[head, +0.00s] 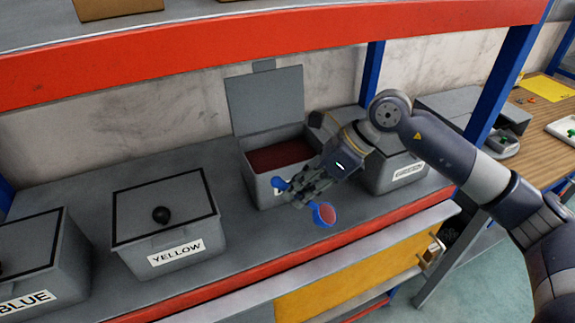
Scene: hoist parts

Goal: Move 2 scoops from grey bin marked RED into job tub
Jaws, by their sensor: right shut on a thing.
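The open grey bin (258,183) stands mid-shelf, its lid (265,100) raised at the back. Dark red material lies inside it. Its front label is mostly hidden by my gripper, so I cannot read it. My right gripper (300,188) is shut on the blue scoop, in front of the bin's right front side. The scoop's cup (323,214) hangs outside the bin, near the shelf's front edge, with reddish material showing in it. A blue handle end shows left of the fingers. My left gripper is out of view. I cannot pick out the job tub with certainty.
Closed grey bins marked YELLOW (168,225) and BLUE (42,265) stand to the left. Another labelled grey bin (395,172) stands right, partly behind my arm. A red beam (250,60) crosses above.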

